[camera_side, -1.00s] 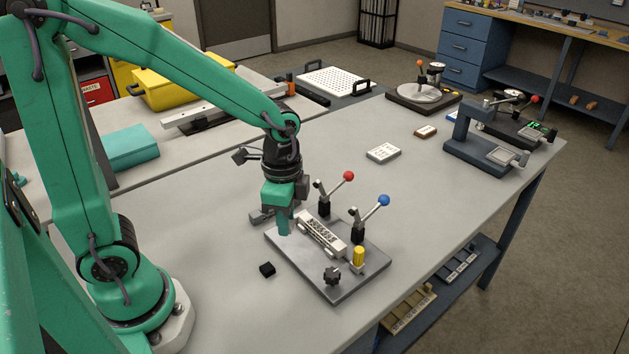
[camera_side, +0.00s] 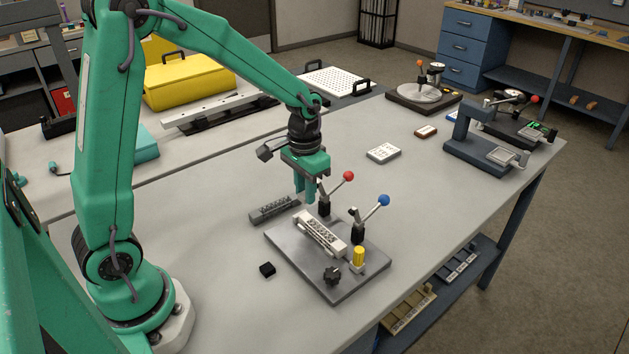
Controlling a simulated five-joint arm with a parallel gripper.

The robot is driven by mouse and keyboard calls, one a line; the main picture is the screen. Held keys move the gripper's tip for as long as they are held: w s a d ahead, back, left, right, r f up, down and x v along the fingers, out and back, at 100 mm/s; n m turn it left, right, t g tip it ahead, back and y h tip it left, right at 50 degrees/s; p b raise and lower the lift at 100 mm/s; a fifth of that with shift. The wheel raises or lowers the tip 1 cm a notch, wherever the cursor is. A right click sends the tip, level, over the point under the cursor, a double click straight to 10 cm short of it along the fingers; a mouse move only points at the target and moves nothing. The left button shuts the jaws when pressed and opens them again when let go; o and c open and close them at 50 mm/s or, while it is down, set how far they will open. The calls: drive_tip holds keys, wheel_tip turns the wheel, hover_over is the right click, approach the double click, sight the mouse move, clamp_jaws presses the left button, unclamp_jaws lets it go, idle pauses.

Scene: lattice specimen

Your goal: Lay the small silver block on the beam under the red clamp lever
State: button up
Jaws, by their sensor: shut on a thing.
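My gripper (camera_side: 305,190) points down with its fingers close together, shut on the small silver block. The block is hidden between the fingers and I cannot make it out. The gripper is just left of and behind the red clamp lever (camera_side: 348,176), beyond the beam's far end. The pale lattice beam (camera_side: 320,232) lies on the grey metal base plate (camera_side: 295,263). The red lever is raised, leaning up to the right from its dark post beside the beam.
A second clamp with a blue-knobbed lever (camera_side: 383,200) stands nearer on the plate. A yellow post (camera_side: 358,256) and a dark knob (camera_side: 332,275) are at its near end. A dark slotted bar (camera_side: 274,209) and small black block (camera_side: 267,269) lie on the table.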

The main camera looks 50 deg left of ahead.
sight(306, 216)
drive_tip(key=shift+f, duration=0.1)
drive_tip(key=shift+f, duration=2)
drive_tip(key=shift+f, duration=0.4)
drive_tip(key=o, duration=1.5)
drive_tip(key=shift+r, duration=0.1)
drive_tip(key=shift+r, duration=2.4)
drive_tip(key=shift+r, duration=0.1)
drive_tip(key=shift+r, duration=3.8)
